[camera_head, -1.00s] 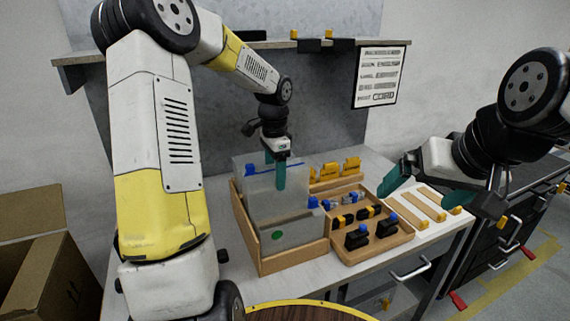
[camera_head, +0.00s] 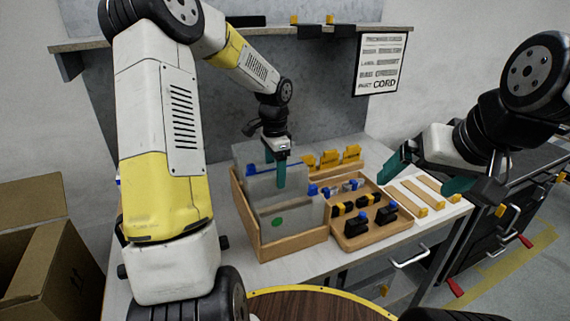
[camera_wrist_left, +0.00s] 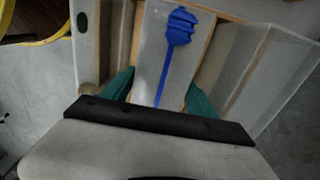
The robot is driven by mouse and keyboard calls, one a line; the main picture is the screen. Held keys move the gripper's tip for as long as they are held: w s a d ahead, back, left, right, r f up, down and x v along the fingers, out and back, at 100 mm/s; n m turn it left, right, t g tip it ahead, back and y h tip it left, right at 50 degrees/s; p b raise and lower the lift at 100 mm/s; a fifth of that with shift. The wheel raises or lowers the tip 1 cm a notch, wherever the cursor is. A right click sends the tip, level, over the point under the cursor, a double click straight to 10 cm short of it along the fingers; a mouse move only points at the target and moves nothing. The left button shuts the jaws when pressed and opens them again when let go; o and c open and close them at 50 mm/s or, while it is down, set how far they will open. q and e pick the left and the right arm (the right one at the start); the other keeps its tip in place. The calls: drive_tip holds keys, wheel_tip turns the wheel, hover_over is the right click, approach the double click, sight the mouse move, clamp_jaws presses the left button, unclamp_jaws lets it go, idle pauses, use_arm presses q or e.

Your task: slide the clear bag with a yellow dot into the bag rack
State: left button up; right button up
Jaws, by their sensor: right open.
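The wooden bag rack (camera_head: 292,246) stands on the bench in the head view. A clear bag with a blue zip strip (camera_head: 262,188) is between my left gripper's teal fingers (camera_head: 275,170), its lower part inside the rack. In the left wrist view, the bag's blue slider and strip (camera_wrist_left: 180,28) run between the left fingers (camera_wrist_left: 161,77), which sit one on each side. No yellow dot shows on it; that part is hidden. A clear bag with a green dot (camera_head: 277,221) is at the rack's front. My right gripper (camera_head: 428,172) is open and empty, right of the rack.
Right of the rack are a wooden tray (camera_head: 352,240) of small black, yellow and blue parts and a white board with wooden strips (camera_head: 425,193). Yellow clips (camera_head: 330,158) stand behind the tray. A cardboard box (camera_head: 40,240) is at far left.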

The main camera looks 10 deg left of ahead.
use_arm(q)
drive_tip(key=o, duration=0.4)
drive_tip(key=shift+c, duration=0.2)
drive_tip(key=shift+r, duration=0.1)
wheel_tip(320, 180, up, 8)
drive_tip(key=shift+f, duration=0.15)
